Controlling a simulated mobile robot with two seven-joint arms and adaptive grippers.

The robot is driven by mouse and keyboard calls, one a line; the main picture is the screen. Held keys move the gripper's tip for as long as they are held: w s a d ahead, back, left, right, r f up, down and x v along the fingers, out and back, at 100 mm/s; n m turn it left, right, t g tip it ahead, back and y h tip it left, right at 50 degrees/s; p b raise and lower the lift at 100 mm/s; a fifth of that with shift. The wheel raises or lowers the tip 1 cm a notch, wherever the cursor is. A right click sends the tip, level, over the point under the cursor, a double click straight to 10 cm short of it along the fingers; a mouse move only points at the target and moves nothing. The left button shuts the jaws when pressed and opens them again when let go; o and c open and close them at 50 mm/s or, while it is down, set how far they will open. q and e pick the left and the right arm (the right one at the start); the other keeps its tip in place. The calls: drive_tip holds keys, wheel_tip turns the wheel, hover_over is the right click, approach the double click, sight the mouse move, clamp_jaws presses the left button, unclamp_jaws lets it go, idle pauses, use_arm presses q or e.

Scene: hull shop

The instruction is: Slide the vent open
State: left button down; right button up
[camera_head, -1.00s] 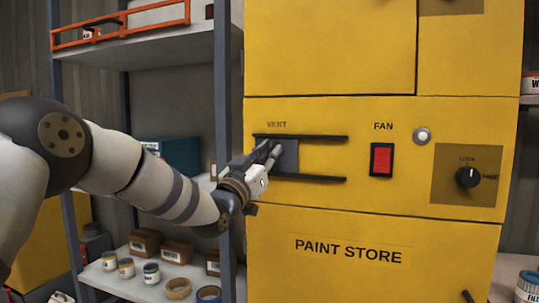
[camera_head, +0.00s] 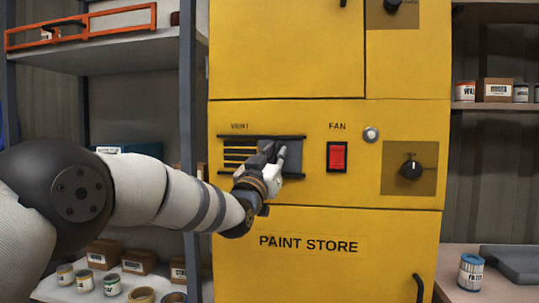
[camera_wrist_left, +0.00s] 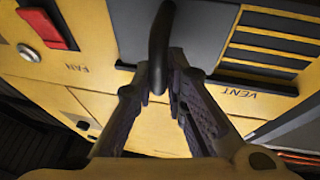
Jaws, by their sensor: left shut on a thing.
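The vent (camera_head: 238,155) is a slotted opening between two dark horizontal rails on the yellow cabinet, under the word VENT. Its dark slots are uncovered at the left. A grey sliding plate (camera_wrist_left: 204,32) sits beside the slots in the left wrist view, and its dark upright handle (camera_wrist_left: 161,35) stands out from it. My left gripper (camera_head: 279,152) is at the right part of the rails, partly hiding the plate. In the left wrist view its fingers (camera_wrist_left: 160,88) are shut on the handle. My right gripper is not in view.
The yellow paint store cabinet (camera_head: 310,222) has a red fan switch (camera_head: 337,157) and a black knob (camera_head: 411,168) right of the vent. Shelves with cans and boxes flank it. A grey shelf post (camera_head: 188,100) stands close behind my left arm.

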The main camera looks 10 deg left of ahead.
use_arm(q)
drive_tip(key=c, duration=1.9)
unclamp_jaws()
drive_tip(key=shift+d+r, duration=0.2)
drive_tip(key=shift+r, duration=0.35)
drive_tip(key=shift+o, duration=1.3)
drive_tip(key=shift+w+d+f, duration=0.3)
drive_tip(key=shift+d, duration=0.05)
drive_tip(key=shift+s+a, duration=0.1)
drive_tip(key=shift+a, duration=0.05)
drive_tip(key=shift+f, duration=0.1)
